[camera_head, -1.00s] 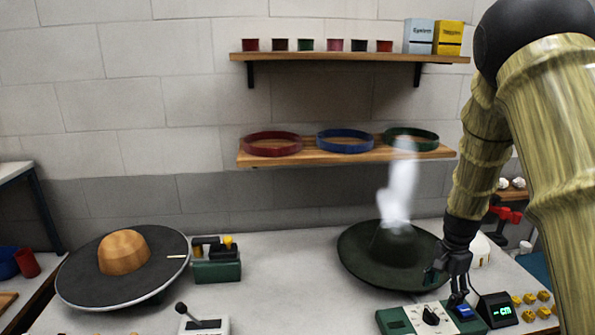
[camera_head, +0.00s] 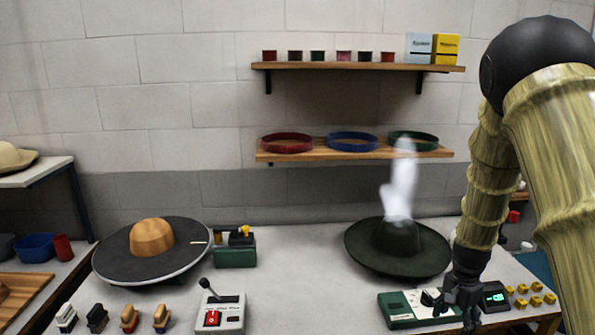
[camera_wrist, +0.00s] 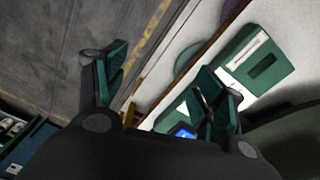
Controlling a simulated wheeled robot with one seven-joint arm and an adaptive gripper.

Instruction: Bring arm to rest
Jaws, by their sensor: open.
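My gripper (camera_head: 468,306) hangs at the lower right of the head view, in front of the green control box (camera_head: 405,309) and its small display (camera_head: 494,297). My arm comes down from the right edge. In the wrist view my gripper (camera_wrist: 165,85) has its two fingers spread apart with nothing between them. The green box (camera_wrist: 258,65) shows at the upper right there, and a blue lit spot (camera_wrist: 184,132) lies close to the right finger. Part of the box is hidden behind the fingers.
A dark green hat (camera_head: 400,262) stands behind the box with white steam (camera_head: 402,185) above it. A wooden block on a round dark brim (camera_head: 150,265) is at left. A lever box (camera_head: 220,312) sits at front. The table middle (camera_head: 300,265) is clear.

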